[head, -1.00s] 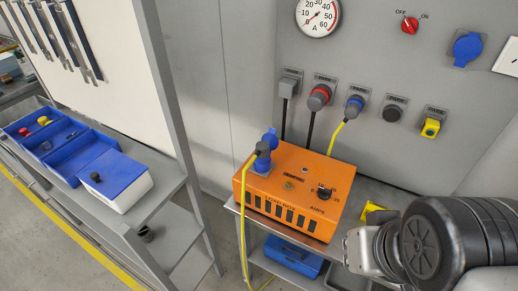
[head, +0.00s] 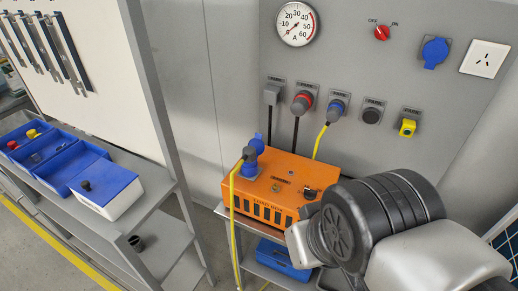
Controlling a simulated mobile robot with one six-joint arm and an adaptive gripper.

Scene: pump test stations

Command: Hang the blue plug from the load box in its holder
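The orange load box (head: 262,192) stands on a small grey cart. A blue plug with a dark grey back (head: 249,154) sits at the blue socket on the box's left top, with a blue flap (head: 258,142) raised beside it. Its yellow cable (head: 233,215) hangs down the box's left side. Another blue connector (head: 336,108) with a yellow cable is in the wall panel's row of labelled fittings. I cannot tell which fitting is the plug's holder. My arm covers the box's right front corner. My gripper is hidden behind my wrist.
The panel row also has grey, red, black and yellow fittings (head: 408,127). Above are a gauge (head: 297,24), red switch (head: 381,33), blue socket (head: 434,53) and white outlet (head: 485,58). Left is a shelf with blue bins (head: 75,172). A blue case (head: 280,258) lies below the box.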

